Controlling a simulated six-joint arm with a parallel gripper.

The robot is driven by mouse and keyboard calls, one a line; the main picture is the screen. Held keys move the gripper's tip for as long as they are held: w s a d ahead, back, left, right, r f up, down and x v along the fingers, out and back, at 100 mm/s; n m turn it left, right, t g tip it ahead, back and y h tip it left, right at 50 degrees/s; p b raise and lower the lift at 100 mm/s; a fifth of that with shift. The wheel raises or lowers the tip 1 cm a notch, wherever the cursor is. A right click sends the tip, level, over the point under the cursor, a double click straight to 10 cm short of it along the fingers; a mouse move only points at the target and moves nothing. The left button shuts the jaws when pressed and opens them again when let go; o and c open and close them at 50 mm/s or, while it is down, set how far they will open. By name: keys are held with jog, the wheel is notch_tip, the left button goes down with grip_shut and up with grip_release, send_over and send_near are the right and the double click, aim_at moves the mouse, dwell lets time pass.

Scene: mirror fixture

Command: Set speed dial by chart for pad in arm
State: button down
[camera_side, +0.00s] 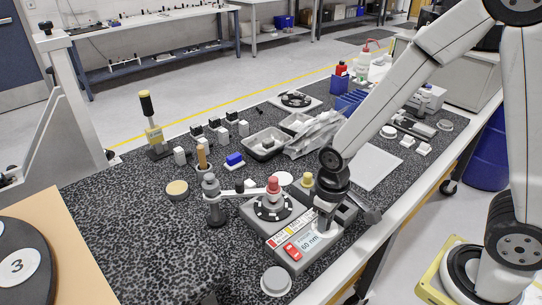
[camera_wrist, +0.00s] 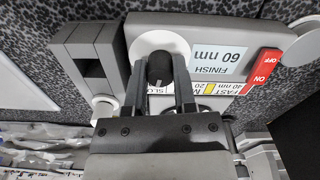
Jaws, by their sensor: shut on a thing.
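The speed dial is a black knob (camera_wrist: 160,70) on a white disc (camera_wrist: 150,42) in the wrist view. My gripper (camera_wrist: 160,62) is shut on the knob, one finger on each side. In the side view my gripper (camera_side: 322,222) comes down on the grey machine's right end and hides the knob. The chart strip (camera_side: 279,238) on the machine has coloured patches; its wrist-view text is partly hidden by my gripper. A label (camera_wrist: 218,58) reads "FINISH 60 nm". A red-topped piece (camera_side: 273,185) stands on the machine's dark disc, at the end of the holder arm (camera_side: 240,191).
A red ON/OFF switch (camera_wrist: 262,70) sits near the knob. A grey post (camera_side: 213,205) carries the holder arm.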

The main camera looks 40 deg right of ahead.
jog(key=m, duration=0.4)
jog(key=shift+m, duration=0.3)
jog(key=m, duration=0.5)
dwell(0.3)
jog(key=shift+c, duration=2.1)
grip_release()
jog(key=shift+r, duration=0.15)
jog(key=shift+r, duration=3.75)
